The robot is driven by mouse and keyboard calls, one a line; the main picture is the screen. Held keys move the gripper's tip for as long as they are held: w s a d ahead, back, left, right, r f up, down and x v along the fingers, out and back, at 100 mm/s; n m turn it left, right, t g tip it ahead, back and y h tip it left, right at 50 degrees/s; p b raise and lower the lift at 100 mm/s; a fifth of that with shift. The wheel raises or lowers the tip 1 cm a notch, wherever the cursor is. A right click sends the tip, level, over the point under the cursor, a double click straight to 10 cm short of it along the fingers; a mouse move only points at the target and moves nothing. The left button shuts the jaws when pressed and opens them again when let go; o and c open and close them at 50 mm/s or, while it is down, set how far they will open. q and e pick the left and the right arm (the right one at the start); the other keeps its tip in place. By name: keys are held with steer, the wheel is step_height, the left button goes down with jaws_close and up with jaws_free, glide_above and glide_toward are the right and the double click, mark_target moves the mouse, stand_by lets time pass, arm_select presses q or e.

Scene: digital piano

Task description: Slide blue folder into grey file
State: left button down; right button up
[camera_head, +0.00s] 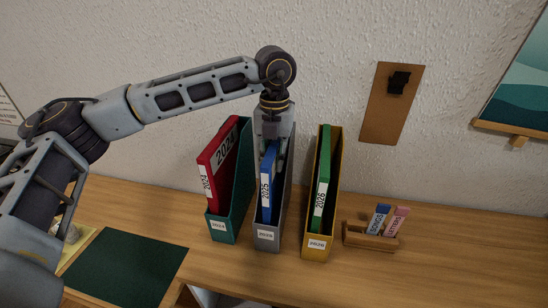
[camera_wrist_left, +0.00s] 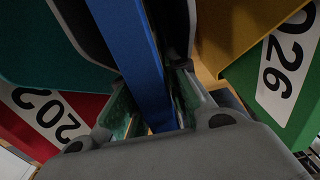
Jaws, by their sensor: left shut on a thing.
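The blue folder (camera_head: 266,180), labelled 2025, stands upright inside the grey file (camera_head: 268,236), between its walls. My left gripper (camera_head: 271,145) comes down from above and is shut on the upper part of the blue folder. In the left wrist view, the blue folder (camera_wrist_left: 140,60) runs between the two fingers of my left gripper (camera_wrist_left: 155,112). The folder's lower end is hidden behind the grey file's front, so I cannot tell how deep it sits. My right gripper is not in view.
A teal file (camera_head: 222,228) holding a tilted red folder (camera_head: 215,165) stands left. A yellow file (camera_head: 318,251) holding a green folder (camera_head: 322,180) stands right. A wooden holder (camera_head: 368,238) with blue and pink pieces is further right. A dark green mat (camera_head: 125,267) lies front left.

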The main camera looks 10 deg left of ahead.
arm_select(q)
steer(key=shift+f, duration=0.2)
steer(key=c, duration=1.3)
jaws_free()
steer(key=shift+c, duration=0.9)
steer(key=shift+o, duration=0.8)
steer(key=shift+r, duration=0.15)
